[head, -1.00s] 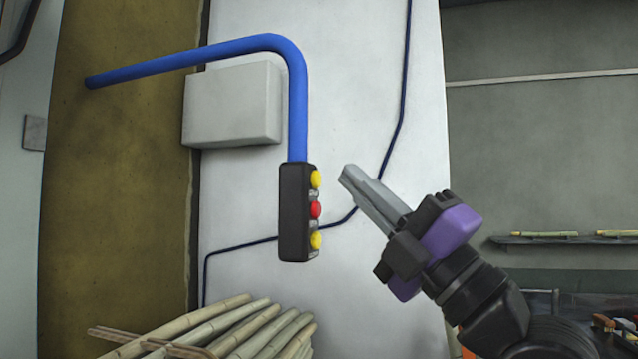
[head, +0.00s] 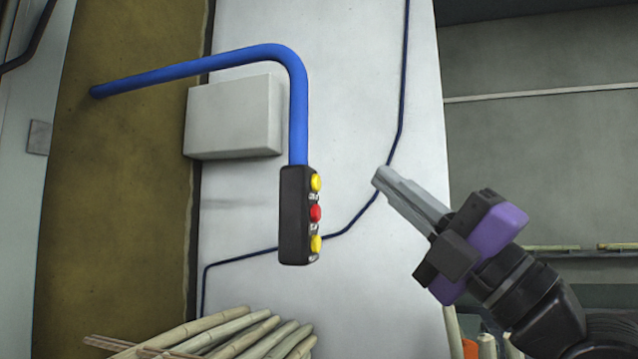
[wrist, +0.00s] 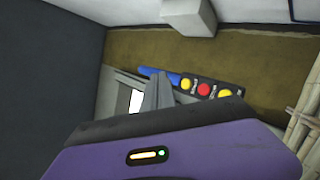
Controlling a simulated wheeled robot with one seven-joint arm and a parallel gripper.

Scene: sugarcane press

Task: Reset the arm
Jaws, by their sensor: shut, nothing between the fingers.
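My gripper (head: 382,178) is shut and empty, its grey fingers together and pointing up and left in the head view. It is in open air to the right of a black control box (head: 293,216), with a clear gap between them in the picture. The box hangs from a blue pipe (head: 298,110) and carries two yellow buttons and a red button (head: 315,213) between them. In the wrist view the shut fingertips (wrist: 157,78) appear just left of the box's buttons (wrist: 204,89).
A pile of cane stalks (head: 240,335) lies below the control box. A pale wall box (head: 233,117) and a dark cable (head: 402,90) are on the white wall behind. More cane rests on a shelf (head: 590,255) at the right.

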